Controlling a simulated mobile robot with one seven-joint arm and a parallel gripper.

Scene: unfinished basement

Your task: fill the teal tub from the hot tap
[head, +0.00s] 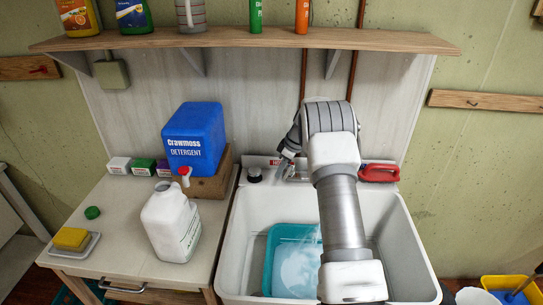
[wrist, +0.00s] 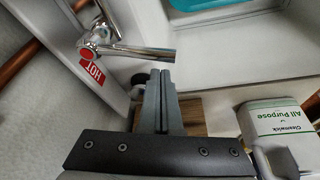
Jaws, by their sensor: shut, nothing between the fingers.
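The teal tub (head: 268,262) sits in the white sink (head: 398,250), partly behind my arm. A pale, whitish patch and streak show inside it, looking like water running in and pooling. Its rim also shows at the top of the wrist view (wrist: 205,5). The hot tap has a chrome lever (wrist: 135,51) with a red button and a red HOT label (wrist: 93,72). My gripper (wrist: 162,73) is shut and empty, its fingertips close beside the lever's free end; I cannot tell whether they touch. In the head view my arm hides most of the tap.
A blue detergent jug (head: 193,140) stands on a wooden block left of the sink. A white bottle (head: 170,225) and a yellow sponge (head: 72,239) are on the counter. A red-handled item (head: 379,173) lies at the sink's back right. A shelf (head: 250,39) runs above.

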